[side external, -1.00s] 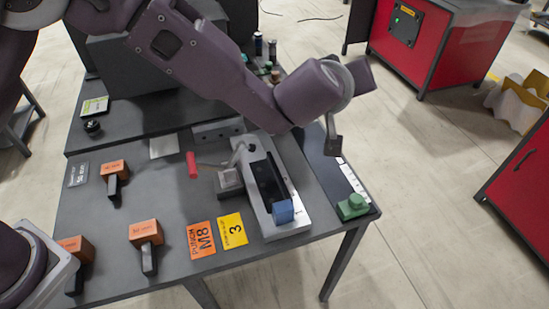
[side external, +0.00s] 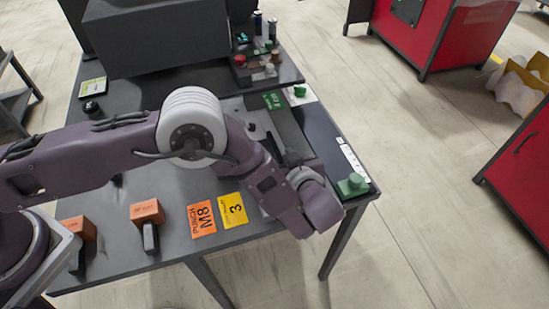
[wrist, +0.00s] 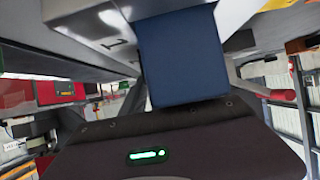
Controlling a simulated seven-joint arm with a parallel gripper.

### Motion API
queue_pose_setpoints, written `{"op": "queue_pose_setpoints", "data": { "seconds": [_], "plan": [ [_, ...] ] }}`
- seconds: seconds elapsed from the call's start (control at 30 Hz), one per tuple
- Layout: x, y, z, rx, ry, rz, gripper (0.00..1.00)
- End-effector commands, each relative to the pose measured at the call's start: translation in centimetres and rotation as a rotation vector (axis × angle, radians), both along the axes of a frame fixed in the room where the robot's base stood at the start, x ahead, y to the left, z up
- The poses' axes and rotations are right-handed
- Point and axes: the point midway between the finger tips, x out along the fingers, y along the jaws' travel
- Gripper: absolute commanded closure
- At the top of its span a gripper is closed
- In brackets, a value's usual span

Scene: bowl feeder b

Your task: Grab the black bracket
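I cannot make out the black bracket for certain in either current view. My arm covers most of the grey fixture where a long black part lay earlier. In the wrist view, a dark blue block (wrist: 180,55) hangs from the light grey fixture (wrist: 85,25), close in front of the dark gripper body with its green light. In the side view my wrist is bent over the table's front edge, by the fixture's near end. My fingers are hidden in both views, so I cannot tell their opening or whether they touch anything.
A green block (side external: 352,185) stands at the table's right corner. A yellow card (side external: 233,210) and an orange card (side external: 201,220) lie left of my wrist. Orange-headed tools (side external: 147,212) lie farther left. A large grey box (side external: 155,40) stands behind. Open floor is to the right.

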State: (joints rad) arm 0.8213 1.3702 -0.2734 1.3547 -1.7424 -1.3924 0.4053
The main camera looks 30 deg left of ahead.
Motion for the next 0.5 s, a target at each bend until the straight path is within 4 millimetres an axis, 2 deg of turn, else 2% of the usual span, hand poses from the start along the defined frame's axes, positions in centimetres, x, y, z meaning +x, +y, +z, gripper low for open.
{"op": "queue_pose_setpoints", "data": {
  "seconds": [0.07,0.23,0.5],
  "plan": [
    [-0.02,-0.02,0.02,0.0,0.0,0.0,0.66],
    [-0.02,-0.02,0.04,0.0,0.0,0.0,0.99],
    [-0.01,-0.01,0.05,0.0,0.0,0.0,1.0]
  ]
}}
